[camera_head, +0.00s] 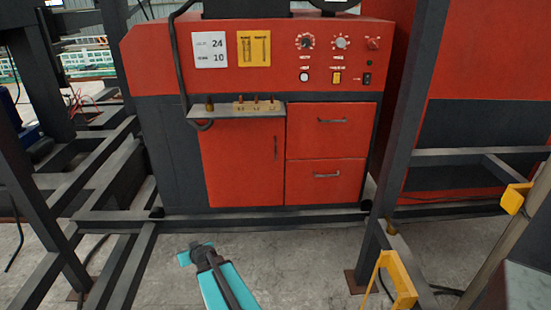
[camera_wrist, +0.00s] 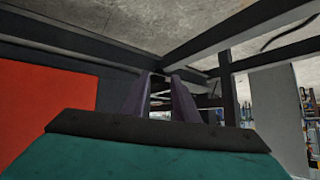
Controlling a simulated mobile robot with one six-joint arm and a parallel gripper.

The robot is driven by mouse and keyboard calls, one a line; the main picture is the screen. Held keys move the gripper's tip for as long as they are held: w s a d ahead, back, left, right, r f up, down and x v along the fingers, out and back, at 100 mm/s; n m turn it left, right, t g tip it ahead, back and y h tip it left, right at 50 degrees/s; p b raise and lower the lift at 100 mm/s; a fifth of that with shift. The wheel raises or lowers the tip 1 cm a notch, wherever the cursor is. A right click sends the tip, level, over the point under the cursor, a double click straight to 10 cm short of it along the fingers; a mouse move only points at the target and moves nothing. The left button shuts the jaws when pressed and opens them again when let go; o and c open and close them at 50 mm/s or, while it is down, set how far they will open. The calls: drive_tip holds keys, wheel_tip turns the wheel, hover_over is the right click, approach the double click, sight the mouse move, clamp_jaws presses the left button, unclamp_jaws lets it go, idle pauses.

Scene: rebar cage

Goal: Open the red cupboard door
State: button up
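The red cupboard door (camera_head: 238,172) is on the lower left front of a red and dark grey cabinet and looks closed. Its dark vertical handle (camera_head: 276,147) is near the door's right edge. My teal arm reaches in from the bottom of the head view, its end low in front of the cabinet and apart from the door. The fingers are not clear there. In the wrist view my gripper (camera_wrist: 163,80) shows two dark fingers with a gap between them and nothing held. A red panel fills the left of that view; I cannot tell which part it is.
Two red drawers (camera_head: 327,145) with horizontal handles are right of the door. A small grey shelf (camera_head: 238,111) with several small items juts out above it. A dark floor beam (camera_head: 270,220) runs along the cabinet's foot. Dark posts (camera_head: 403,130) and a yellow bracket (camera_head: 398,280) stand at right.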

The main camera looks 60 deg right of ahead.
drive_tip(key=s+d+r+m+t+h+b, duration=0.15)
drive_tip(key=d+r+h, duration=0.25)
drive_tip(key=d+r, duration=0.55)
drive_tip(key=s+d+r+m+h, duration=0.25)
drive_tip(key=d+r, duration=0.35)
drive_tip(key=d, duration=0.7)
drive_tip(key=s+d+r+m+g+h, duration=0.3)
drive_tip(key=s+d+r+h, duration=0.4)
drive_tip(key=s+d+r, duration=0.3)
drive_tip(key=s+d+m, duration=0.1)
drive_tip(key=d, duration=0.2)
drive_tip(key=shift+s+d+r+g, duration=0.2)
drive_tip(key=shift+d+r+g, duration=0.1)
drive_tip(key=shift+r+g, duration=0.1)
drive_tip(key=shift+w, duration=0.1)
drive_tip(key=x, duration=1.3)
drive_tip(key=shift+w+d+p, duration=0.2)
drive_tip(key=shift+d+p, duration=0.05)
drive_tip(key=shift+p, duration=0.05)
